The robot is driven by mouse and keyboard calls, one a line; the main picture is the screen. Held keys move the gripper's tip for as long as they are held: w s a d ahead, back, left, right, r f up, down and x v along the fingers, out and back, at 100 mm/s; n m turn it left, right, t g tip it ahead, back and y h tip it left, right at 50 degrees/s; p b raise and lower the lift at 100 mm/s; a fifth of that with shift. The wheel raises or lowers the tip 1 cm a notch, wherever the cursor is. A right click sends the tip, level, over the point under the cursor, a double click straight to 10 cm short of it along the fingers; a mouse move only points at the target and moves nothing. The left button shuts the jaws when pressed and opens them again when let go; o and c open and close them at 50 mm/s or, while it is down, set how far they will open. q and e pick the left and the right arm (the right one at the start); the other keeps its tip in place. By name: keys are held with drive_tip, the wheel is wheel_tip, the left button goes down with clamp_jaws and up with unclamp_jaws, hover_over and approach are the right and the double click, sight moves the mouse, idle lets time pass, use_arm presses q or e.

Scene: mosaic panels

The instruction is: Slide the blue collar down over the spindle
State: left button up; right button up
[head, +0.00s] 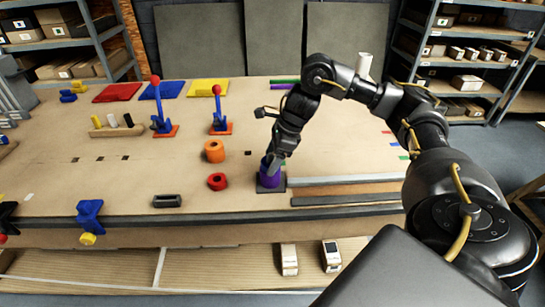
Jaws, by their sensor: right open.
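The blue collar (270,179) looks blue-purple and sits low over a dark square base (281,187) near the table's front edge. My right gripper (273,166) points down at the collar's top, with its fingers open at or just above it. The fingers cover part of the collar, so I cannot tell whether they touch it. No bare spindle shows; whether it stands inside the collar is hidden. My left gripper is not in view.
An orange ring (214,156) and a red ring (217,182) lie left of the collar. Two blue levers with red knobs (160,122) stand farther back. Grey and brown rails (345,193) lie to the right.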

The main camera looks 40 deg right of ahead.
drive_tip(key=p+v, duration=0.2)
drive_tip(key=v, duration=0.9)
drive_tip(key=shift+p, duration=0.4)
